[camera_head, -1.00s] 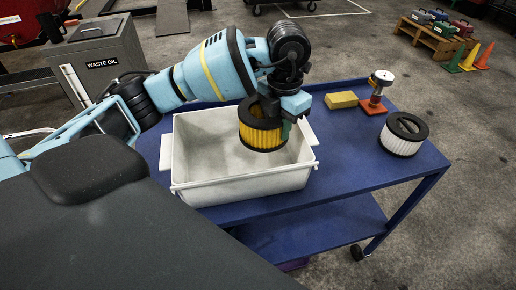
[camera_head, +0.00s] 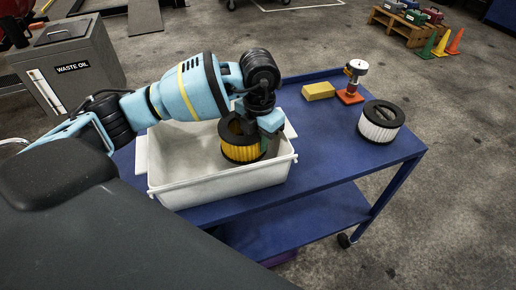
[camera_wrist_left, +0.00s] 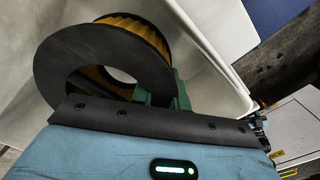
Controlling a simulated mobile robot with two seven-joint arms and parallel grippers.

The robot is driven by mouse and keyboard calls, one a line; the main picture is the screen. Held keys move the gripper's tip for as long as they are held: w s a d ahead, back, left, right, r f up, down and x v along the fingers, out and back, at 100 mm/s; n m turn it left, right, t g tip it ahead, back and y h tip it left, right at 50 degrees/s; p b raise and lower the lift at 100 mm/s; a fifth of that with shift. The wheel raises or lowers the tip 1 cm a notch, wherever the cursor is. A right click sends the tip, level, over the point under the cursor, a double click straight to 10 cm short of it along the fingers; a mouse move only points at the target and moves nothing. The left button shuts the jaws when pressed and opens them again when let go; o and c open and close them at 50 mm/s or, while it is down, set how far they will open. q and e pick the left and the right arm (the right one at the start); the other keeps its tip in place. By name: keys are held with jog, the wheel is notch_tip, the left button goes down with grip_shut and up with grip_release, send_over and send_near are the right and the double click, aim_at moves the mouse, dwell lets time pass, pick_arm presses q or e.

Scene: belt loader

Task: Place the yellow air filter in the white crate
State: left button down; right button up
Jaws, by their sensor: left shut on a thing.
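The yellow air filter (camera_head: 242,151) has a black rim and yellow pleats. It is at the right part of the white crate (camera_head: 220,186), inside its opening as seen in the head view. My left gripper (camera_head: 266,143) is shut on the filter's wall from above. In the left wrist view the filter (camera_wrist_left: 105,65) shows its black ring and centre hole, with a green finger (camera_wrist_left: 180,95) at its side and white crate walls around it. I cannot tell whether the filter touches the crate floor. My right gripper is not in view.
The crate stands on a blue cart (camera_head: 325,145). A yellow block (camera_head: 318,91), a gauge on an orange base (camera_head: 352,84) and a white air filter (camera_head: 379,124) stand to its right. A waste oil bin (camera_head: 70,68) is at the left.

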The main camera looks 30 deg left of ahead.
pick_arm(q)
jog(key=shift+f, duration=1.85)
jog(key=shift+f, duration=0.2)
jog(key=c, duration=1.4)
grip_release()
jog(key=shift+o, duration=0.2)
notch_tip(320, 180, up, 12)
jog(key=shift+r, duration=0.25)
